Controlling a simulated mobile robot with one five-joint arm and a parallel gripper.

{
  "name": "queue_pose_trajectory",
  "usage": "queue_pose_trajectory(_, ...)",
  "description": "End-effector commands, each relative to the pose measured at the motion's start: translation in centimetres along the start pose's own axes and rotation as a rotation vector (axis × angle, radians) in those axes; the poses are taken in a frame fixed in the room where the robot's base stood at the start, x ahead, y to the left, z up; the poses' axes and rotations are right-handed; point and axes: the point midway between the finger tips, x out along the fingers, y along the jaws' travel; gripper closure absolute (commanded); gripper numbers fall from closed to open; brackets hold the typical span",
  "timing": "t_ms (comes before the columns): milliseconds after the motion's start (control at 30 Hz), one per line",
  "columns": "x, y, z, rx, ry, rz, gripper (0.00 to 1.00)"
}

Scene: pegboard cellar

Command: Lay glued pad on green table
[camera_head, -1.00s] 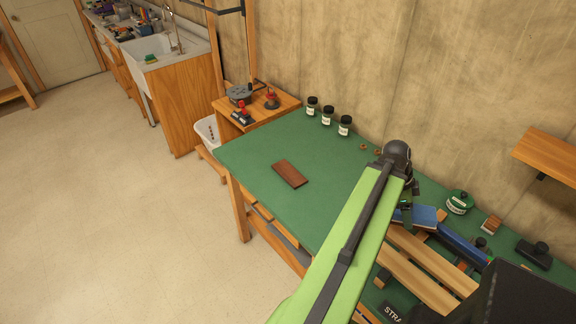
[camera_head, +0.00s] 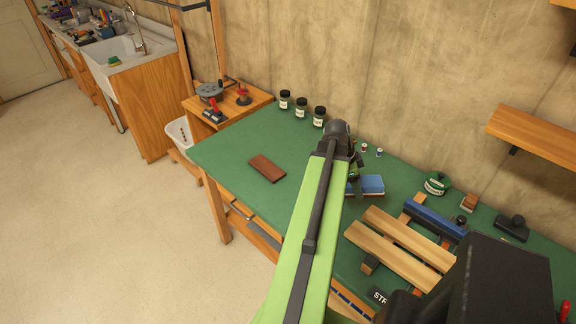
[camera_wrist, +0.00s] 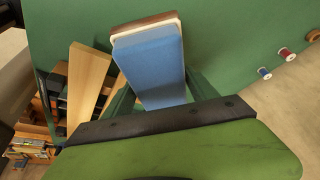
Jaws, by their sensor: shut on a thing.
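The glued pad (camera_wrist: 152,66) is a blue block with a pale layer and a brown layer at its far end in the wrist view. My gripper (camera_wrist: 158,88) is shut on it, with a green finger at each side. In the head view the pad (camera_head: 372,184) shows as blue just right of my arm's end, partly hidden by it. It appears held over the green table (camera_head: 228,150); I cannot tell its exact height. A brown wooden plate (camera_head: 266,168) lies flat on the table's left part.
Three jars (camera_head: 301,107) stand along the wall. Wooden clamp bars (camera_head: 400,240), a blue bar (camera_head: 434,220) and a green tin (camera_head: 437,184) are on the right. Small spools (camera_head: 364,148) stand near the wall. The table's left part is clear around the plate.

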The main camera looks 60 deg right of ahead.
Motion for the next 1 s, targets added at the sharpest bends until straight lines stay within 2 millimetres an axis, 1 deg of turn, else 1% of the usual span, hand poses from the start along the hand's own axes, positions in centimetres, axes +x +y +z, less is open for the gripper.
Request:
queue_pose_trajectory(67,0.1,-0.5,0.6,-0.01,0.0,-0.004,0.79)
queue_pose_trajectory(200,0.0,-0.6,0.8,-0.012,0.0,-0.005,0.79)
queue_pose_trajectory(267,0.3,-0.8,1.3,-0.013,0.0,-0.005,0.79)
queue_pose_trajectory(367,0.8,-1.2,3.0,-0.015,0.0,-0.005,0.79)
queue_pose_trajectory(467,1.3,-1.9,5.2,-0.015,0.0,-0.006,0.79)
queue_pose_trajectory(600,2.1,-3.0,8.8,-0.015,0.0,-0.005,0.79)
queue_pose_trajectory(733,2.5,-3.9,11.9,-0.013,0.0,-0.005,0.79)
queue_pose_trajectory(833,2.5,-4.3,13.1,-0.012,0.0,-0.004,0.79)
queue_pose_trajectory(1000,2.3,-4.3,13.5,-0.009,0.0,-0.003,0.79)
